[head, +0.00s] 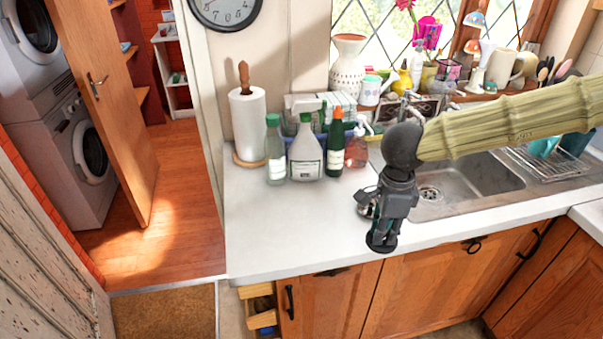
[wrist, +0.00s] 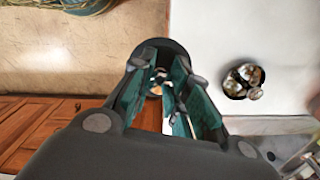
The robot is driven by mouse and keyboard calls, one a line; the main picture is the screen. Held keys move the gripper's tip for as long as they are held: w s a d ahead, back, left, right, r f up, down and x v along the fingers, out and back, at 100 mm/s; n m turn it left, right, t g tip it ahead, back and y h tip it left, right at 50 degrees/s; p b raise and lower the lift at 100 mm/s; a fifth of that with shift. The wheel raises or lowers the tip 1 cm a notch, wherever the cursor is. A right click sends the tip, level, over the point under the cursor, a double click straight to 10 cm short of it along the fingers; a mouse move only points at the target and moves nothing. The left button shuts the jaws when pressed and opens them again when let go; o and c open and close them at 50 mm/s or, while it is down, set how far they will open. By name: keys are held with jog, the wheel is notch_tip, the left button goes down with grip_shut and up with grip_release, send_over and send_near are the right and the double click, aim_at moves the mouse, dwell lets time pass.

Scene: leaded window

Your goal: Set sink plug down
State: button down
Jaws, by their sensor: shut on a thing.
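The sink plug (head: 381,244) is a dark, round, flat piece below my fingers in the head view. In the wrist view the plug (wrist: 163,45) shows as a dark disc with a shiny middle, partly hidden by the fingers. My gripper (head: 386,229) is shut on it and points down at the counter's front edge, left of the sink. In the wrist view the gripper's (wrist: 166,72) green-padded fingers stand on either side of the plug's middle. Whether the plug touches the counter cannot be told.
The white counter (head: 285,225) has clear room left of my gripper. A dark round thing with shiny parts (wrist: 243,80) lies on it close by. Several bottles (head: 305,150) and a paper roll (head: 247,120) stand at the back. The sink (head: 470,185) is on the right.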

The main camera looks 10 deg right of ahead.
jog(key=shift+w+a, duration=0.2)
jog(key=shift+w, duration=0.6)
jog(key=w+a+p, duration=0.1)
jog(key=w+a, duration=0.1)
jog(key=w, duration=0.2)
jog(key=w+a+p, duration=0.1)
jog(key=w+a, duration=0.2)
jog(key=w, duration=0.1)
jog(key=w+a+f+p, duration=0.1)
jog(key=w+a, duration=0.2)
jog(key=w, duration=0.1)
jog(key=shift+w+a+f, duration=0.1)
jog(key=shift+w+a, duration=0.05)
jog(key=shift+w, duration=0.05)
jog(key=shift+f+p, duration=0.65)
jog(key=shift+f, duration=1.15)
jog(key=shift+f, duration=0.1)
jog(key=c, duration=1.3)
grip_release()
jog(key=shift+c, duration=0.2)
notch_tip(320, 180, up, 12)
jog(key=b, duration=0.1)
jog(key=shift+b, duration=0.4)
